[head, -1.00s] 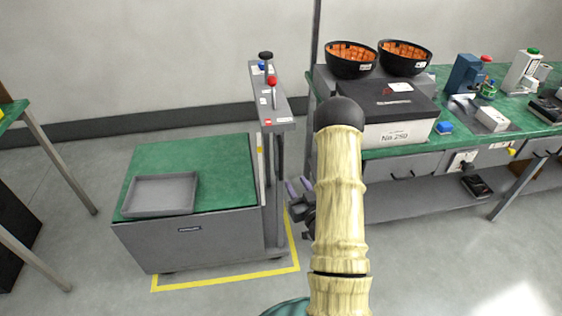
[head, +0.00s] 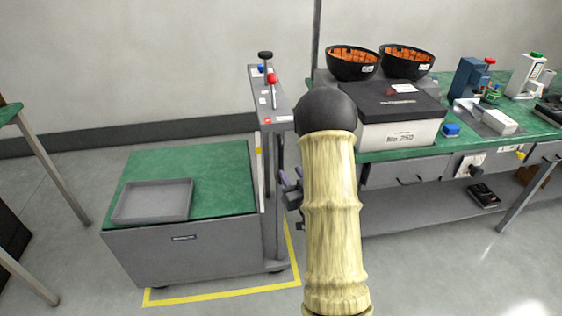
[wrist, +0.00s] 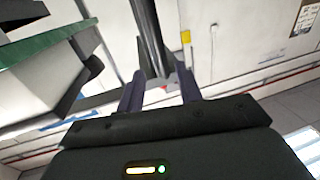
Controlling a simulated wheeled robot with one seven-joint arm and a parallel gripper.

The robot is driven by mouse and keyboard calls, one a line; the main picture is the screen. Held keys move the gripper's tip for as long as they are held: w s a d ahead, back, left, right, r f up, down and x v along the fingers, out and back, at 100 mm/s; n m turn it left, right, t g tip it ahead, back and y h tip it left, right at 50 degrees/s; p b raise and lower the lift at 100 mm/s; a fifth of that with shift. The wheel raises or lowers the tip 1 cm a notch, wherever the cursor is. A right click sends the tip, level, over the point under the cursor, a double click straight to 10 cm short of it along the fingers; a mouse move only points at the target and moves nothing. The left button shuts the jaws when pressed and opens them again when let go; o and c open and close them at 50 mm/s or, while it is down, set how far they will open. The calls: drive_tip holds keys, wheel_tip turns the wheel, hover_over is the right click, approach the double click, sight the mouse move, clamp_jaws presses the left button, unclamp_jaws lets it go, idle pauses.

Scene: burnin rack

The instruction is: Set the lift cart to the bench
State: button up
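The lift cart (head: 185,257) stands left of centre, with a green top (head: 222,165) and a grey control column (head: 270,107) on its right side. The column carries a black knob, a red knob (head: 271,78) and a blue button. The bench (head: 395,152) with a green top stands to the right, with its top higher than the cart's. My gripper (wrist: 159,92) shows two purple fingers, apart, with a grey post behind them in the wrist view. In the head view my arm mostly hides the gripper, beside the column. I cannot tell whether it touches the column.
A grey tray (head: 153,201) lies on the cart top. Yellow floor tape (head: 220,294) borders the cart. The bench holds two black bowls of orange parts (head: 352,62), a black-lidded box (head: 397,133) and several tools. Another table (head: 42,153) stands at left.

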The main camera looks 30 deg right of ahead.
sight(282, 160)
drive_tip(key=w, duration=0.9)
drive_tip(key=shift+d, duration=0.35)
clamp_jaws()
